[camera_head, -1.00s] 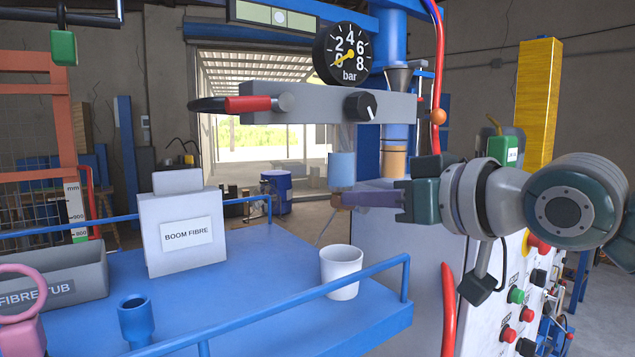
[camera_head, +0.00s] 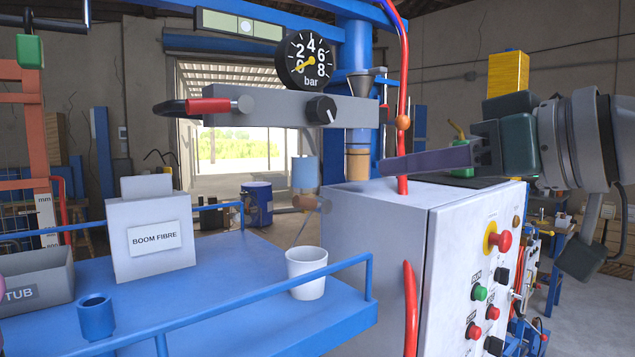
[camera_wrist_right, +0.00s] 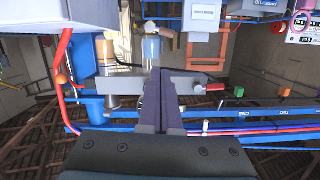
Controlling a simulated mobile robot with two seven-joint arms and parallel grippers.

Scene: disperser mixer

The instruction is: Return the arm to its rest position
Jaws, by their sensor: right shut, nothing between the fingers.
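My right arm comes in from the right in the head view. Its gripper (camera_head: 388,167) points left, with its purple fingers closed together and nothing between them. It is in front of the blue column and, in the picture, to the right of the grey lever bar (camera_head: 265,108). In the right wrist view the shut fingers (camera_wrist_right: 166,76) run up the middle, with the grey bar behind them. My left gripper is in neither view.
The white control cabinet (camera_head: 475,265) with buttons stands below my right gripper. A red hose (camera_head: 403,75) hangs near the fingertips. A blue railed table (camera_head: 215,280) holds a white cup (camera_head: 306,273), a BOOM FIBRE box (camera_head: 150,238) and a blue holder (camera_head: 96,318).

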